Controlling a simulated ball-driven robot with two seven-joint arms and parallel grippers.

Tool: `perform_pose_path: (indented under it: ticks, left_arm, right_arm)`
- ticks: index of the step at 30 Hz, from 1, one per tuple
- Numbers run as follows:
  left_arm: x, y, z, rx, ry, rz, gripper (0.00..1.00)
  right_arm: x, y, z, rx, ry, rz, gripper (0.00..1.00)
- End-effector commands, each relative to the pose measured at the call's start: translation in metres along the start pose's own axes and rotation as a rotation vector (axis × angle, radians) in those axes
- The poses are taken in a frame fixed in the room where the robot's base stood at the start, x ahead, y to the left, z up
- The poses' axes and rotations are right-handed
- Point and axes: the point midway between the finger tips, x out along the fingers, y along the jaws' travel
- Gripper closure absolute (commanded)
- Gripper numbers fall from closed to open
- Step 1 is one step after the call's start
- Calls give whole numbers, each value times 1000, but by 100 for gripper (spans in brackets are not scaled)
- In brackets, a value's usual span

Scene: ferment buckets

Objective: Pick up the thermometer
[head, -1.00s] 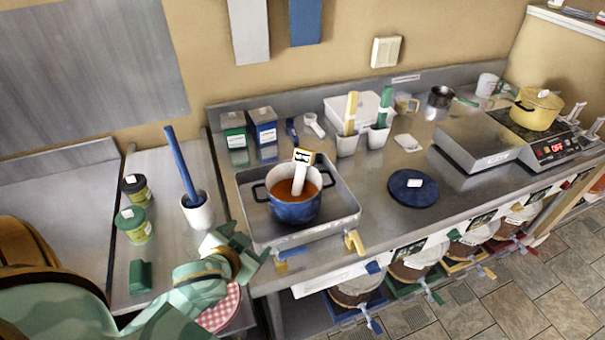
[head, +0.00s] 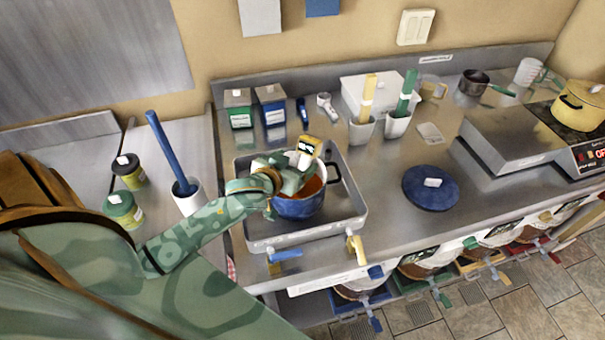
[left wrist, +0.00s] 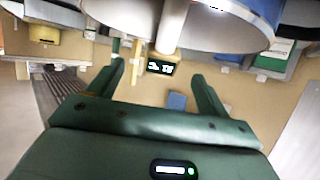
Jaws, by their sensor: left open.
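The thermometer (head: 309,145) has a yellow head with a dark display and leans in the blue pot (head: 299,209), which holds orange-brown liquid. Its pale stem goes down into the pot. My left gripper (head: 298,166) is at the pot's upper left side, close beside the thermometer head, and covers part of the stem and rim. In the left wrist view the thermometer's lit display (left wrist: 160,67) shows between the two spread fingers of the left gripper (left wrist: 156,76), with a gap on both sides. The left gripper is open and empty. My right gripper is not in view.
The pot stands in a metal tray (head: 347,222) with a yellow tap. Left is a white cup (head: 190,203) with a blue stick. Behind stand two small boxes (head: 271,105) and white holders (head: 361,131). A blue lid (head: 431,187) lies to the right, with bare counter around it.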

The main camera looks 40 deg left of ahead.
Motion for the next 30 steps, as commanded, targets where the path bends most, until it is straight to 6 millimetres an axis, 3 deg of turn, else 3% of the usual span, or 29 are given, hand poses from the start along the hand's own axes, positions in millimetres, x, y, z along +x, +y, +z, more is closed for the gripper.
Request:
perform_pose_path:
  ticks: [3, 10, 19, 20, 27, 30]
  left_arm:
    - [10, -1, 1, 2, -1, 0, 22]
    - [47, -5, 4, 1, -1, 0, 22]
    - [54, -5, 4, 1, -1, 1, 22]
    - [54, -5, 4, 1, -1, 1, 27]
    - [54, -5, 4, 1, -2, 1, 93]
    - [54, -5, 3, 1, 0, 1, 99]
  right_arm:
    - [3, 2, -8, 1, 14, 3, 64]
    - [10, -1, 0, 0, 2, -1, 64]
    - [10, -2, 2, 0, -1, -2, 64]
    - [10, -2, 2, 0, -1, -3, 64]
    - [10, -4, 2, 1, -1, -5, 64]
    - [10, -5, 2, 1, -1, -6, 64]
